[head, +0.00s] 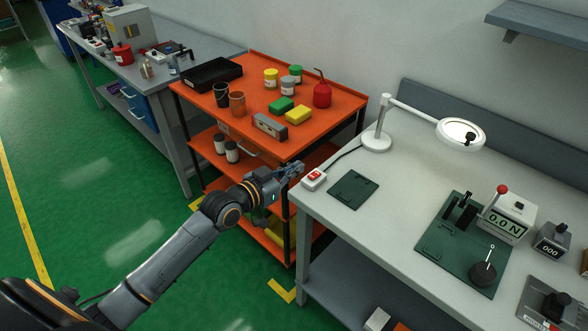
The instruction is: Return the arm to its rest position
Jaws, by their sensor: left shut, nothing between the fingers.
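My left arm reaches in from the lower left. Its gripper (293,170) is shut and empty, in front of the orange cart and close to the left corner of the grey workbench (330,217). My right gripper is not in view.
An orange cart (218,117) holds bottles, tins and blocks. On the workbench are a dark green mat (353,190), a magnifier lamp (377,140) and a force tester (508,215). The green floor (95,205) at left is clear.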

